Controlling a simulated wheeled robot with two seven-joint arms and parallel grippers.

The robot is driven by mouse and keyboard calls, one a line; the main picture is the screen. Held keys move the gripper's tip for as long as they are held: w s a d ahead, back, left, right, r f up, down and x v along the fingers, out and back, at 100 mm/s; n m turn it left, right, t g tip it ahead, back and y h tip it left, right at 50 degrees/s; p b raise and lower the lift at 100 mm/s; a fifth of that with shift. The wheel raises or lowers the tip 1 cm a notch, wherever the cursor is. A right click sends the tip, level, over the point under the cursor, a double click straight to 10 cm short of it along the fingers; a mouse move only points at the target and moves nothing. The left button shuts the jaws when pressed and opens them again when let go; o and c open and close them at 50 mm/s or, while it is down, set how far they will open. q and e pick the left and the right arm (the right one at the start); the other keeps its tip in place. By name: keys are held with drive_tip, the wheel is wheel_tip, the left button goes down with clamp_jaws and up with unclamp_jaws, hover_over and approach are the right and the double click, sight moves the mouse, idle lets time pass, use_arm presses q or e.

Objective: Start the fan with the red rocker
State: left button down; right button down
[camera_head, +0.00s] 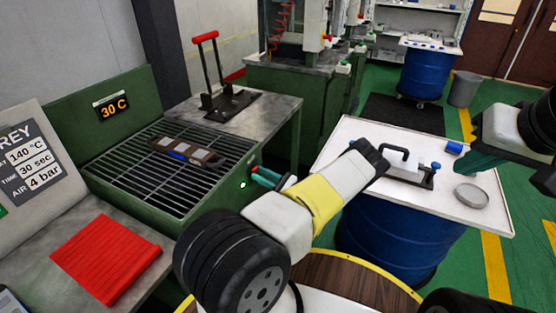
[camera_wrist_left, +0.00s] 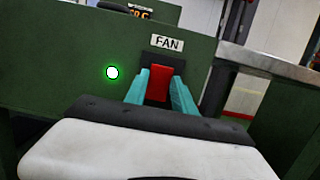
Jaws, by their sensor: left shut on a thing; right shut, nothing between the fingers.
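The red rocker (camera_wrist_left: 159,83) sits on the green panel under a white FAN label (camera_wrist_left: 167,43). My left gripper (camera_wrist_left: 158,92) has its teal fingers on either side of the rocker and is shut on it. A round green light (camera_wrist_left: 112,72) glows left of the rocker. My right gripper (camera_head: 462,163) is shut and empty over the right end of the white table.
A mould (camera_head: 187,152) lies on the grill below a 30 C display (camera_head: 111,106). A red mat (camera_head: 107,257) lies at the front left. A red-handled press (camera_head: 228,100) stands behind. The white table (camera_head: 343,130) holds a clamp-like tool (camera_head: 408,172) and a round dish (camera_head: 472,195).

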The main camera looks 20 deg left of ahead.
idle(0.4)
use_arm(q)
drive_tip(key=c, duration=1)
unclamp_jaws()
drive_tip(key=shift+c, duration=0.2)
drive_tip(key=shift+f, duration=0.1)
drive_tip(key=v, duration=0.7)
drive_tip(key=shift+d+f, duration=0.2)
drive_tip(key=shift+d, duration=0.2)
